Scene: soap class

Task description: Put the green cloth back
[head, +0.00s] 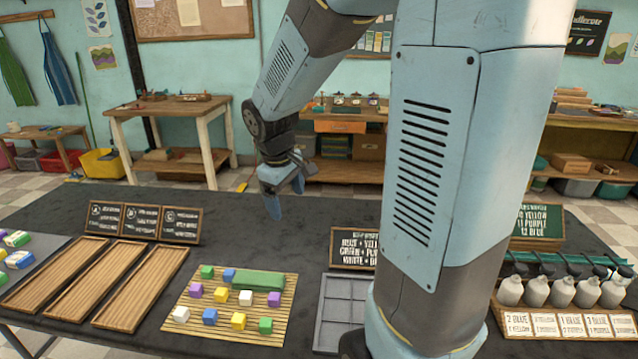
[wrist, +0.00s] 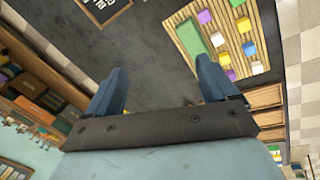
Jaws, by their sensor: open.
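The green cloth (head: 257,277) lies as a flat folded rectangle at the back of a slatted bamboo mat (head: 204,329), among several small coloured blocks. It also shows in the wrist view as a green strip (wrist: 192,38) on the mat. My gripper (head: 287,197) is raised over the far side of the dark table, behind and a little right of the mat. In the wrist view my gripper's two blue fingers (wrist: 163,88) are spread wide, with only dark tabletop between them. The gripper is open, empty and apart from the cloth.
Three wooden trays (head: 140,288) lie left of the mat, with small signs (head: 143,221) behind them. A grey compartment tray (head: 338,335) and a chalkboard sign (head: 352,248) stand to its right. Several soap bottles (head: 562,292) are at the far right, partly behind my arm. The table behind the mat is clear.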

